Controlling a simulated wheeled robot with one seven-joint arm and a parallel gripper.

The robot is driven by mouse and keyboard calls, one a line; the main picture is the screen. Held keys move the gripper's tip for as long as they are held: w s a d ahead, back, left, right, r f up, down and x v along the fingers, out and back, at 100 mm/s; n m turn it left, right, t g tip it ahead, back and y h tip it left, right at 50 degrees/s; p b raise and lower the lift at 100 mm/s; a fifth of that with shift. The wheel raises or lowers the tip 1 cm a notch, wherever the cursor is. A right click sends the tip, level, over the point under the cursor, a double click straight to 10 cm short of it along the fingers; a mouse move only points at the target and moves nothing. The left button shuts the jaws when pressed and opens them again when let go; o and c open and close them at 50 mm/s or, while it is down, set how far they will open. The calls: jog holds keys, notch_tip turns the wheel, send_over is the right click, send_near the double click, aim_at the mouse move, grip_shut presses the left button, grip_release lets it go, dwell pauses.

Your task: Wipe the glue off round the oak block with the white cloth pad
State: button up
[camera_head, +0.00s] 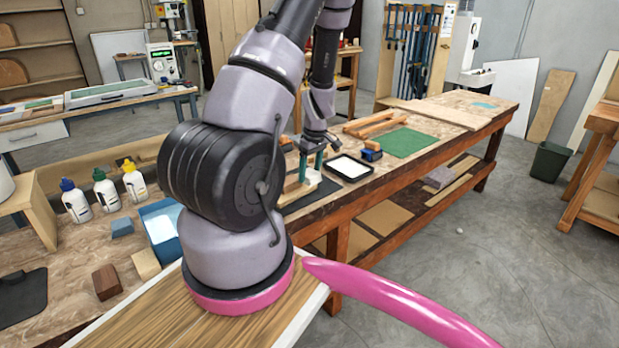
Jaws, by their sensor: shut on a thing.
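My gripper (312,166) is small and far off in the head view, low over the dark mat (312,194) on the long bench. Its two green fingers are shut on a small pale thing (313,177) that looks like the white cloth pad. The fingers partly cover it. Wooden pieces (293,187) stand close to the left of the fingers; I cannot tell whether one is the oak block. No glue can be made out at this size. My upper arm hides part of the bench left of the gripper.
Right of the gripper are a black-rimmed tray (350,168) with a white inside, a dark blue tool (371,151) and a green mat (405,142). Near left are several glue bottles (105,188), a blue tray (160,228), a brown block (106,282) and a pale block (145,264).

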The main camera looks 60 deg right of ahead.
jog(key=shift+r, duration=2.45)
jog(key=shift+w, duration=0.15)
